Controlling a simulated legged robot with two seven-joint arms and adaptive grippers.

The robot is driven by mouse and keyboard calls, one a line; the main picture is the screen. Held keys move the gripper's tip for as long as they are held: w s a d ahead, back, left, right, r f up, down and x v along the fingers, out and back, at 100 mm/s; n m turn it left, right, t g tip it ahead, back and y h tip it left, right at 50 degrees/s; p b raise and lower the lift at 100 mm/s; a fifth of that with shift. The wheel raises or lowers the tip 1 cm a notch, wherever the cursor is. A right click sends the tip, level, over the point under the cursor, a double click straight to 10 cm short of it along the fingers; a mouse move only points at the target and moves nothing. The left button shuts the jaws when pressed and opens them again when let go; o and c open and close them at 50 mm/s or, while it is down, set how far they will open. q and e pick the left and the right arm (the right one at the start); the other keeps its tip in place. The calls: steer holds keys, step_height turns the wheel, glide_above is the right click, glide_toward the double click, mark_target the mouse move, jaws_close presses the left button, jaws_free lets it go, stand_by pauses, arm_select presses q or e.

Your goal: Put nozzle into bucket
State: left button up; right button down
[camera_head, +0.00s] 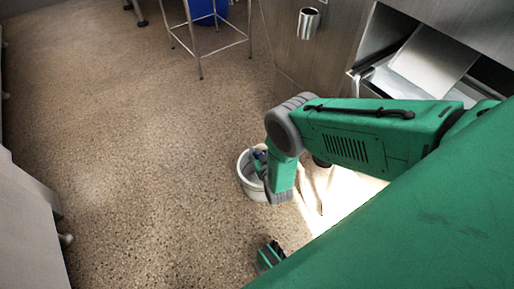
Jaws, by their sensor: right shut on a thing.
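The white bucket (250,187) stands on the speckled floor near the middle of the view. My green right arm comes in from the right and bends down over the bucket's right side, hiding part of it. My right gripper (261,165) is at the bucket's opening, mostly hidden behind the arm's lower link. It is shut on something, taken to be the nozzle. A small dark blue piece (259,154) shows at the bucket's far rim; I cannot tell whether it is the nozzle or part of the gripper. My left gripper cannot be made out.
A metal-legged stand (200,60) with a blue bin (207,12) is at the back. Steel cabinets with an open drawer (372,78) are at the upper right. A pale grey unit (28,225) lines the left edge. The floor left of the bucket is clear.

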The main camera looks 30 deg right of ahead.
steer(key=c, duration=1.3)
jaws_free()
steer(key=shift+s+a+r, duration=0.1)
steer(key=shift+s+a, duration=0.05)
steer(key=shift+s, duration=0.4)
steer(key=v, duration=1)
steer(key=shift+s+r, duration=0.1)
steer(key=shift+s, duration=0.3)
